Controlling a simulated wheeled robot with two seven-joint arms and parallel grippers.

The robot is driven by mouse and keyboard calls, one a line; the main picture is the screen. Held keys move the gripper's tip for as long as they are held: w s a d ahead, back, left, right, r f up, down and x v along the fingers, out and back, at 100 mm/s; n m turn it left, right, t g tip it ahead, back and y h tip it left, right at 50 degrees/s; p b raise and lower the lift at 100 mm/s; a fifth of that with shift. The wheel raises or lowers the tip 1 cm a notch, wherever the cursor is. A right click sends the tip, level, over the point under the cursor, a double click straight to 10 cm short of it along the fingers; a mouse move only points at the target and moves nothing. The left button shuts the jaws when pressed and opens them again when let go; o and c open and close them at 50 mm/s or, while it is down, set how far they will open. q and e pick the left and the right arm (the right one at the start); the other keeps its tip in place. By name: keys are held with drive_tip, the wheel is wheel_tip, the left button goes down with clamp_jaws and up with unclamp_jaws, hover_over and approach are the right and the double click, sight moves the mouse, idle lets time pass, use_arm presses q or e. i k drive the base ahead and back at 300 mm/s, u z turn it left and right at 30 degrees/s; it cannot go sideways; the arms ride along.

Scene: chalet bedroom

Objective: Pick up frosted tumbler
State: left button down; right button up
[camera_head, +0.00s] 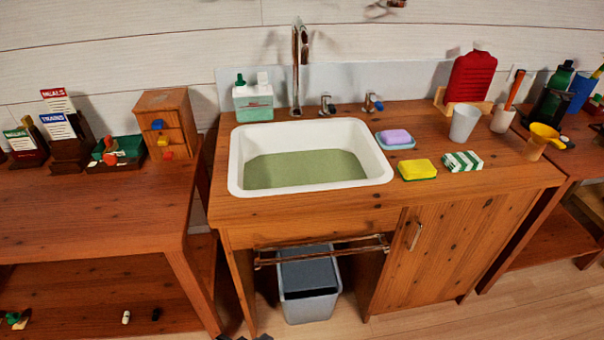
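The frosted tumbler (464,124) is a pale grey-white cup. It stands upright on the wooden counter (300,208), right of the white sink, in the head view. A white cup (502,119) with an orange-handled item in it stands to its right. The red ribbed hot-water bottle (471,78) stands behind it.
A purple soap on a blue dish (396,145), a yellow sponge (417,170) and a green-striped packet (462,161) lie in front of the tumbler. A yellow scoop (543,138) is to the right. The sink (238,165) and tap (297,70) are to the left.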

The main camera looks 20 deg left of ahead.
sight(466, 118)
drive_tip(key=z, duration=1.65)
drive_tip(key=i, duration=2.45)
drive_tip(key=u, duration=3.3)
